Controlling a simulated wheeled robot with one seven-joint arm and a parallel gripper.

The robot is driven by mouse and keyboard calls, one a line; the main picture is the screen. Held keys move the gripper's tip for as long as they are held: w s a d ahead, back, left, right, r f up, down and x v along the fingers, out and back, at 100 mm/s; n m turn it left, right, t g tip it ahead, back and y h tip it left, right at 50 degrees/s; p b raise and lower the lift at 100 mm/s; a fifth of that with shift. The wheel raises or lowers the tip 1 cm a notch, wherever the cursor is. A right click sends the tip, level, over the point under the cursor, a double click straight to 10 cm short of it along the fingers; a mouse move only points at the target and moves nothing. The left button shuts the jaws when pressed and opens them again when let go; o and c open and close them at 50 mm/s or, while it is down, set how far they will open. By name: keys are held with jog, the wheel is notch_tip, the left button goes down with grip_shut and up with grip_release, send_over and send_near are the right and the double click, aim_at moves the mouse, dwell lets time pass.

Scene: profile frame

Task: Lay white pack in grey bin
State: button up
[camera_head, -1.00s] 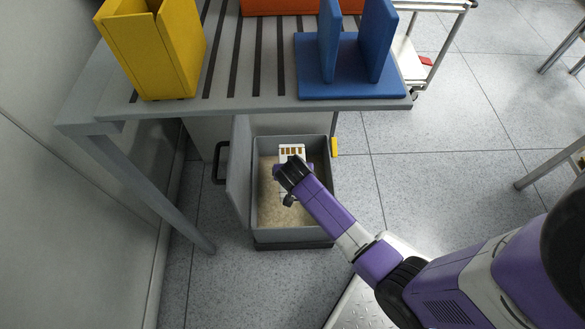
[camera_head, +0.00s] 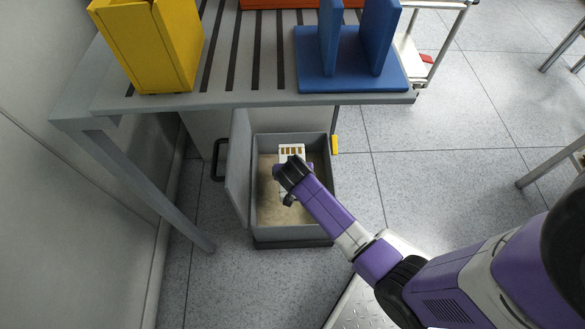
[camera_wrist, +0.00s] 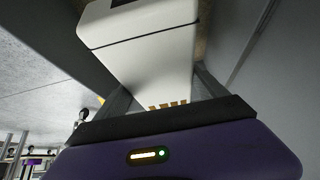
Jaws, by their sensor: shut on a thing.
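The white pack (camera_head: 291,149) has a row of orange-brown contacts along one end. In the head view it shows just beyond my gripper (camera_head: 291,168), over the inside of the grey bin. In the wrist view the pack (camera_wrist: 148,52) fills the top middle, between the two fingers of my gripper (camera_wrist: 165,92), which is shut on it. The grey bin (camera_head: 290,234) is open, with a sandy-coloured inside, and stands low by the table. My wrist hides part of the pack and bin. I cannot tell how high the pack is above the bin floor.
A grey panel (camera_head: 239,170) stands upright at the bin's left side. A slatted table (camera_head: 250,96) overhangs behind it, bearing a yellow holder (camera_head: 150,50) and a blue stand (camera_head: 350,70). A yellow tab (camera_head: 334,145) sits at the bin's right.

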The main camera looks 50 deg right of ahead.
jog(key=shift+f+b, duration=4.65)
jog(key=shift+f, duration=1.7)
dwell(1.1)
jog(key=o, duration=1.9)
jog(key=shift+o, duration=0.2)
